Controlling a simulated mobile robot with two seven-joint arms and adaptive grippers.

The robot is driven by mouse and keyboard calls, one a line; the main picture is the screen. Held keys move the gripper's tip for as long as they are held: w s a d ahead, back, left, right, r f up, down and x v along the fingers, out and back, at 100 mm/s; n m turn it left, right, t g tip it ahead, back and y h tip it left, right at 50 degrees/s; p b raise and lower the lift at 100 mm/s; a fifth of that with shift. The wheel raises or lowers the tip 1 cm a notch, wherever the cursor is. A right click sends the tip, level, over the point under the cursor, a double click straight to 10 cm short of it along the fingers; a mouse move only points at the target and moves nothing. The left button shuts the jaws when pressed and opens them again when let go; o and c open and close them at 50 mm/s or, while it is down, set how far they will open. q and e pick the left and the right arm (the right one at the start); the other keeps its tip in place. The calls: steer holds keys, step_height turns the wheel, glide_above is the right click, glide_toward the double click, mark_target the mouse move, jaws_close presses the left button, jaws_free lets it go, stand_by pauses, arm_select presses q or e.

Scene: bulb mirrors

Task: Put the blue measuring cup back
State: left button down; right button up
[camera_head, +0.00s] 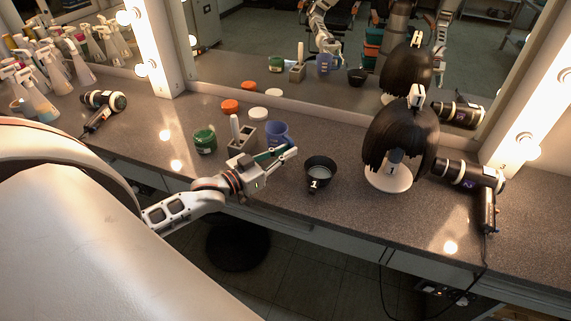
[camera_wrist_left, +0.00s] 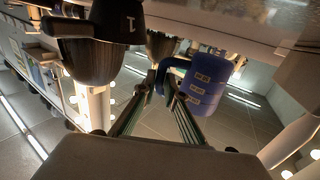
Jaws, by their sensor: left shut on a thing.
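The blue measuring cup (camera_head: 277,131) is on or just above the grey counter, behind my left gripper (camera_head: 286,152); I cannot tell whether it touches the counter. In the left wrist view the cup (camera_wrist_left: 205,82) is large, with pale measure labels on its side. Its handle (camera_wrist_left: 167,68) is at the fingertips of the left gripper (camera_wrist_left: 163,82), which is shut on it. My right gripper does not show directly.
A grey holder (camera_head: 243,140) with a white-handled tool and a green jar (camera_head: 205,141) stand left of the cup. Orange (camera_head: 230,106) and white (camera_head: 258,114) lids lie behind. A black bowl (camera_head: 320,170), a wig stand (camera_head: 389,180) and a hair dryer (camera_head: 468,176) stand right.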

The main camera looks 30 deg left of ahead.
arm_select(q)
step_height(320, 180, down, 4)
steer(key=shift+f, duration=0.35)
steer(key=c, duration=2.1)
jaws_free()
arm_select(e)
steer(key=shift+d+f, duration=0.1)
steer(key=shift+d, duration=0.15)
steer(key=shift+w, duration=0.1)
arm_select(q)
steer(key=shift+f+b, duration=0.15)
steer(key=shift+b, duration=0.3)
steer(key=shift+r+v, duration=0.2)
steer(key=shift+v, duration=1.75)
steer(key=shift+r+v, duration=0.2)
steer(key=shift+v, duration=1.75)
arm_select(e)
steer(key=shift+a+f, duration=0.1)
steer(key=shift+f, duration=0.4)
